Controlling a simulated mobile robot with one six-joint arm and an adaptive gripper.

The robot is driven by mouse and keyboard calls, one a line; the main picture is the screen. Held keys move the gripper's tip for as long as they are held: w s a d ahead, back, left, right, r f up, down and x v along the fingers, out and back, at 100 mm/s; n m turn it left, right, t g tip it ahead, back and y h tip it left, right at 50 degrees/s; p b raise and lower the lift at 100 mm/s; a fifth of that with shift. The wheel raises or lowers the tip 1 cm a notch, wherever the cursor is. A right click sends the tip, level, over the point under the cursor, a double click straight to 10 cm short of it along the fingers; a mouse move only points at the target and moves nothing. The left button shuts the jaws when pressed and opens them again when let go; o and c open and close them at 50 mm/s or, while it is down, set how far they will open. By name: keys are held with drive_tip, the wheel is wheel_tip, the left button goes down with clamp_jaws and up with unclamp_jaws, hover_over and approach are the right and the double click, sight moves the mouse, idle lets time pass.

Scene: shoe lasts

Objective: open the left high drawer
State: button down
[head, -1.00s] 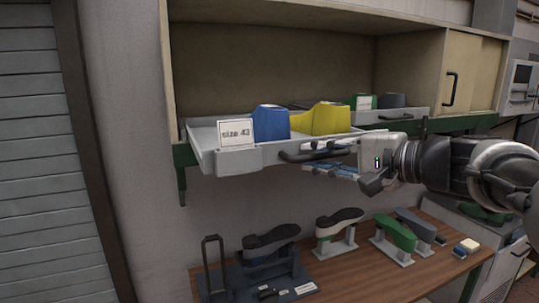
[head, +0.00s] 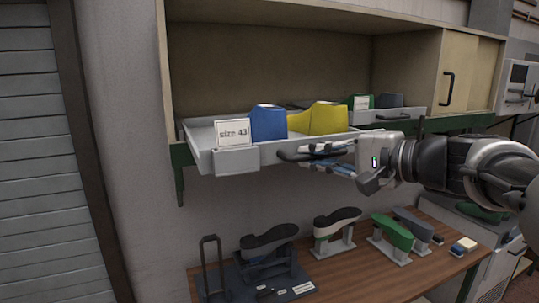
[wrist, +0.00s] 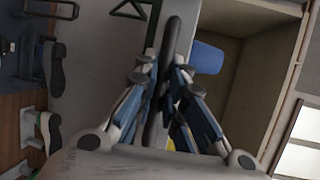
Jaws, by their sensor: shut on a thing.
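The left high drawer (head: 198,160) is a light grey tray under the open cabinet and stands partly out past the cabinet front. Its front carries a "size 43" card (head: 232,133) and a dark bar handle (head: 288,155). A blue last (head: 268,122) and a yellow last (head: 320,118) stand in it. My gripper (head: 312,157) reaches in from the right, shut on the handle.
A second drawer (head: 400,114) with green and grey lasts sits to the right, behind my wrist. Below, a wooden bench (head: 350,265) holds several shoe lasts on stands. A shutter (head: 40,150) and a bare wall are at the left. The space before the drawer looks clear.

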drive_tip(key=w, duration=0.1)
drive_tip(key=w+a, duration=0.1)
drive_tip(key=w, duration=0.2)
drive_tip(key=shift+w+a, duration=0.2)
drive_tip(key=shift+a, duration=0.05)
drive_tip(key=c, duration=2.1)
unclamp_jaws()
drive_tip(key=shift+s+d, duration=0.1)
drive_tip(key=shift+s, duration=0.15)
drive_tip(key=shift+o, duration=0.9)
drive_tip(key=v, duration=1.2)
drive_tip(key=shift+f, duration=0.1)
